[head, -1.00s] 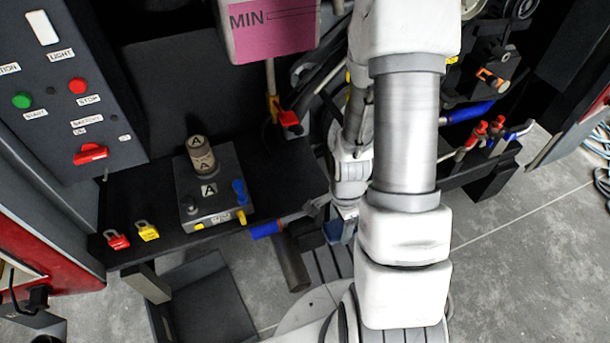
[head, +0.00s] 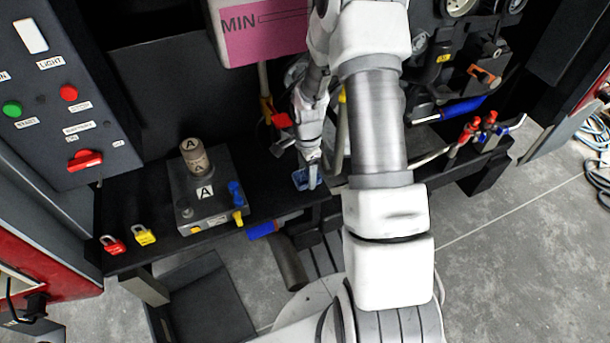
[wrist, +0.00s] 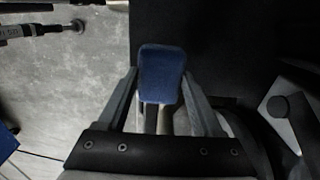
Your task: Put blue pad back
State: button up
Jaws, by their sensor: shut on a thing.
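The blue pad (wrist: 162,72) is a small block with rounded corners. In the wrist view it sits between the two fingertips of my gripper (wrist: 161,82), which is shut on it. In the head view the pad (head: 301,181) shows under my gripper (head: 310,170), over the black bench top (head: 268,190) near its front edge, right of the grey block. I cannot tell whether the pad touches the bench. Its place to go back to is not clearly visible; my arm hides part of the bench.
A grey block (head: 214,213) with a cylinder marked A stands left of the gripper. Red (head: 114,246) and yellow (head: 144,235) padlocks lie farther left. A blue-ended handle (head: 262,230) juts out at the front edge. Hoses and valves crowd the right.

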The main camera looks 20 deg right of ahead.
aim_at(305, 170)
jog(key=shift+w, duration=0.7)
jog(key=shift+f, duration=1.75)
jog(key=shift+f, duration=0.15)
jog(key=o, duration=1.2)
notch_tip(305, 170, up, 8)
jog(key=shift+f, duration=0.1)
